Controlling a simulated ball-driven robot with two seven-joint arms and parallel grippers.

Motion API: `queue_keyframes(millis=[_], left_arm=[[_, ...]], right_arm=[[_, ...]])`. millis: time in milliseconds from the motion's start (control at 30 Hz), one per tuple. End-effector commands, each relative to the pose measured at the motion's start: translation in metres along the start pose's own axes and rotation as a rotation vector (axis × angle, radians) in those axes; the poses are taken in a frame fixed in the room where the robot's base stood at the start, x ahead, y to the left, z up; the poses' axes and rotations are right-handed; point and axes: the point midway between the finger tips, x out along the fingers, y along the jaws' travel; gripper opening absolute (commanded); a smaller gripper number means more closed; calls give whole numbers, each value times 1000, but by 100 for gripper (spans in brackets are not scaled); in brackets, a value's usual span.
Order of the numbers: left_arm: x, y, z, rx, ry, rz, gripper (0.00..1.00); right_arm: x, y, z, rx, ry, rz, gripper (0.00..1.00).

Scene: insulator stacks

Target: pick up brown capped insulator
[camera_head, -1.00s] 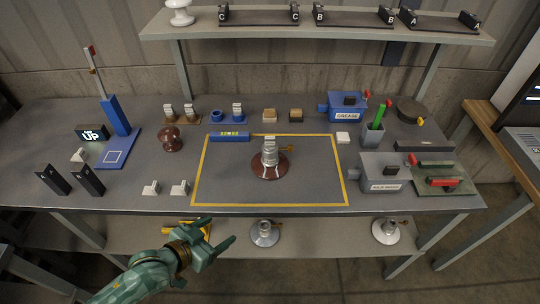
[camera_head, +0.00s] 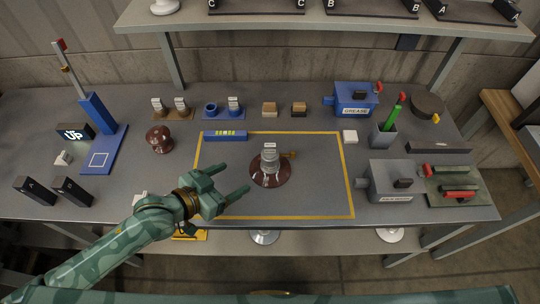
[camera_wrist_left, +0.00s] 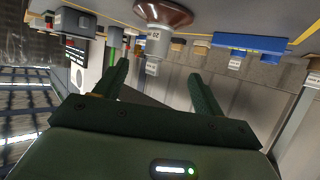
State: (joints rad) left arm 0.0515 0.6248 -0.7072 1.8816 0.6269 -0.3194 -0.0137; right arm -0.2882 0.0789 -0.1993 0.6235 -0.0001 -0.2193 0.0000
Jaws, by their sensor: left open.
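The brown capped insulator (camera_head: 270,173) stands upright inside the yellow outline on the bench, with a wide brown disc below and a grey metal cap with a label on top. A small brass-coloured piece sticks out to its right. My left gripper (camera_head: 236,178) is open and empty, just left of the insulator and apart from it, with its fingers pointing toward it. In the left wrist view the picture is upside down; the insulator (camera_wrist_left: 158,38) shows beyond and between the two open fingers (camera_wrist_left: 160,75). My right gripper is not in view.
A brown knob-like piece (camera_head: 160,140) stands left of the outline. A blue block (camera_head: 225,137) lies along its back edge. A grey box (camera_head: 392,183) stands to the right, a blue grease box (camera_head: 354,98) behind. The bench around the insulator is clear.

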Motion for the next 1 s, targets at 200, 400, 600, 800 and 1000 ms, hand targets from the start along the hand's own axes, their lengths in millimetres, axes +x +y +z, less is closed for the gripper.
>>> queue_keyframes(millis=[200,400,600,800,1000], left_arm=[[54,1,2,-4,3,2,70],[93,0,2,-1,1,1,70],[108,1,1,-2,2,1,70],[142,2,4,-4,1,1,70],[154,2,2,0,0,0,70]], right_arm=[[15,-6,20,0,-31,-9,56],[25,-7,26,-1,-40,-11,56],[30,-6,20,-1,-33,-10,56],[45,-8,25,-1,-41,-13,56],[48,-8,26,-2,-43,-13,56]])
